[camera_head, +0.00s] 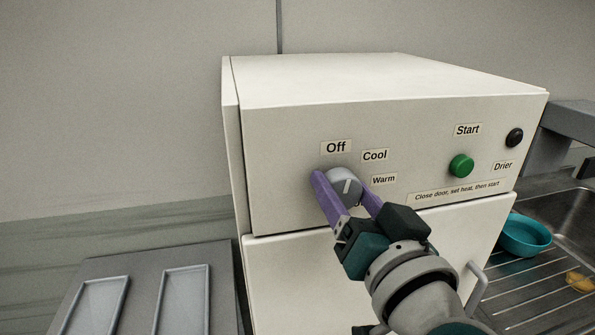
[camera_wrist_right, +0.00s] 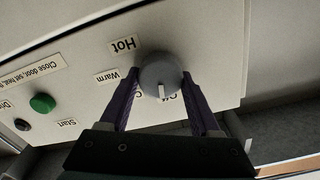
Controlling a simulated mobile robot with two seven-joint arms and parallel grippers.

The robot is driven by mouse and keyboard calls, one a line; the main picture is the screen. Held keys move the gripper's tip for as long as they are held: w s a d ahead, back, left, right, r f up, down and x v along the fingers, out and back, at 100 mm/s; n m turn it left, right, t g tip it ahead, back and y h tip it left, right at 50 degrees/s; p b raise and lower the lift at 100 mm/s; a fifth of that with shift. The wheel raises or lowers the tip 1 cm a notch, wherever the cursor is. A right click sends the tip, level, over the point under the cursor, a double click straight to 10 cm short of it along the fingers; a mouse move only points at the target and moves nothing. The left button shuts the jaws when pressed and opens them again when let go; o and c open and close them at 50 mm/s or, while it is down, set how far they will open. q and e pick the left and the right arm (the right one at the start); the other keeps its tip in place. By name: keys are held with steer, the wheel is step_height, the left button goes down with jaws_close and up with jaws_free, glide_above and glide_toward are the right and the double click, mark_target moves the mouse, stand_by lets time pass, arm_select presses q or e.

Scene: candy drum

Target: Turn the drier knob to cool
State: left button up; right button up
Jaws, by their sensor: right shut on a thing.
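The drier (camera_head: 290,130) is a cream box with a grey round knob (camera_head: 345,186) on its front panel. The labels Off (camera_head: 336,147), Cool (camera_head: 375,155) and Warm (camera_head: 384,179) sit around the knob. My right gripper (camera_head: 346,190) is shut on the knob, one purple finger on each side. In the right wrist view, which is upside down, the knob (camera_wrist_right: 161,74) sits between the fingertips. Its white mark (camera_wrist_right: 162,91) points between the Off and Cool labels, which the knob and gripper partly cover there. The Hot label (camera_wrist_right: 124,44) shows there too. My left gripper is not in view.
A green button (camera_head: 461,166) under a Start label and a black round part (camera_head: 514,138) are on the panel's right. The lower door (camera_head: 300,280) looks closed. A teal bowl (camera_head: 525,236) and a sink are at right. A grey tray surface (camera_head: 150,260) is at left.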

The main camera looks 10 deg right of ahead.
steer(key=m, duration=0.4)
steer(key=shift+d, duration=0.1)
steer(key=shift+f+m+b, duration=0.1)
steer(key=shift+m+b, duration=0.4)
steer(key=shift+m, duration=1.2)
steer(key=o, duration=1.4)
steer(key=shift+s, duration=0.15)
steer(key=s+b, duration=0.1)
steer(key=s, duration=0.4)
steer(key=s+b, duration=0.1)
steer(key=s, duration=0.3)
steer(key=shift+s+d, duration=0.2)
steer(key=shift+s, duration=0.15)
